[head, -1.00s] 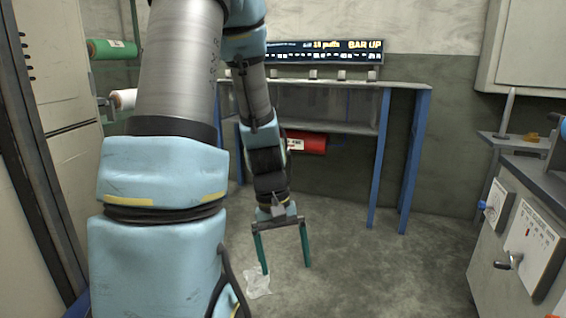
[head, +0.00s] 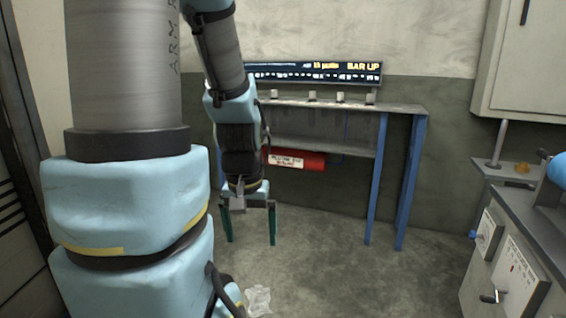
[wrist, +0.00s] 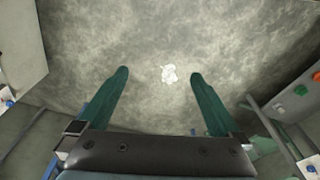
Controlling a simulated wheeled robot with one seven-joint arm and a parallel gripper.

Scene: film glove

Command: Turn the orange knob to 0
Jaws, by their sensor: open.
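My gripper (head: 251,241) hangs open and empty, pointing down over the concrete floor, in front of the blue-legged bench. I cannot make out an orange knob for certain. A small orange thing (head: 522,168) sits on a ledge at the right in the head view, far from my gripper; its kind is unclear. The grey cabinet (head: 480,268) at the right has a blue knob (head: 474,234) and a dark crank handle (head: 494,297) on its panels.
A crumpled clear plastic piece (head: 257,300) lies on the floor; it also shows in the wrist view (wrist: 168,74). Floor between bench and cabinet is clear.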

